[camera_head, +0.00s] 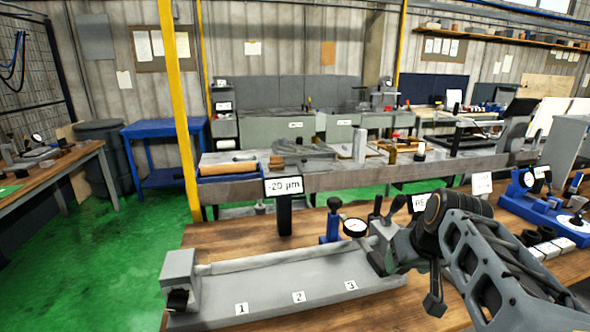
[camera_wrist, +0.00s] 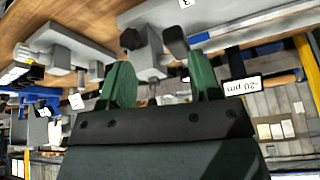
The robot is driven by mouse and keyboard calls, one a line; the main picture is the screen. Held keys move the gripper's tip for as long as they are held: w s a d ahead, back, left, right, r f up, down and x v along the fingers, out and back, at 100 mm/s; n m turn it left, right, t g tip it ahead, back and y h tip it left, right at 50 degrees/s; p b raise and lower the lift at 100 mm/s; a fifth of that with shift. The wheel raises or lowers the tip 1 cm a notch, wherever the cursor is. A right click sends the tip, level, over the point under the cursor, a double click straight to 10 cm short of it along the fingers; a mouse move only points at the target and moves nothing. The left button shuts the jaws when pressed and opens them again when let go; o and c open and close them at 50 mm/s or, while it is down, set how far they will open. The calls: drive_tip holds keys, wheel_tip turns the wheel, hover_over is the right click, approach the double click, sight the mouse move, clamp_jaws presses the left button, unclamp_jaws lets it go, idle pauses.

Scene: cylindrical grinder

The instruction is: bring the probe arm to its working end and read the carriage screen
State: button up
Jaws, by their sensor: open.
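A grey fixture bed (camera_head: 270,290) lies along the wooden bench with labels 1, 2 and 3 on its front. A small black screen (camera_head: 283,187) on a post behind it reads "-20 µm"; it shows upside down in the wrist view (camera_wrist: 240,87). A round dial gauge (camera_head: 355,228) and a blue stand (camera_head: 333,222) are behind the bed's right part. My gripper (camera_wrist: 160,62) is open, its two green fingers apart. A grey block with dark knobs (camera_wrist: 148,42) shows beyond and between them; contact cannot be told. I cannot tell which part is the probe arm.
A grey end block (camera_head: 178,275) stands at the bed's left end. A sign (camera_head: 420,202) at right is partly hidden by my arm. A blue gauge stand (camera_head: 535,205) and white blocks (camera_head: 550,248) stand further right. Bench surface in front of the bed is clear.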

drive_tip(key=s+a+f+n+g+p, duration=0.1)
drive_tip(key=s+a+f+p, duration=0.2)
drive_tip(key=s+a+p, duration=0.5)
drive_tip(key=shift+a+f+g, duration=0.15)
drive_tip(key=shift+f+g, duration=0.1)
drive_tip(key=shift+g, duration=0.05)
drive_tip(key=shift+s, duration=0.1)
idle(1.5)
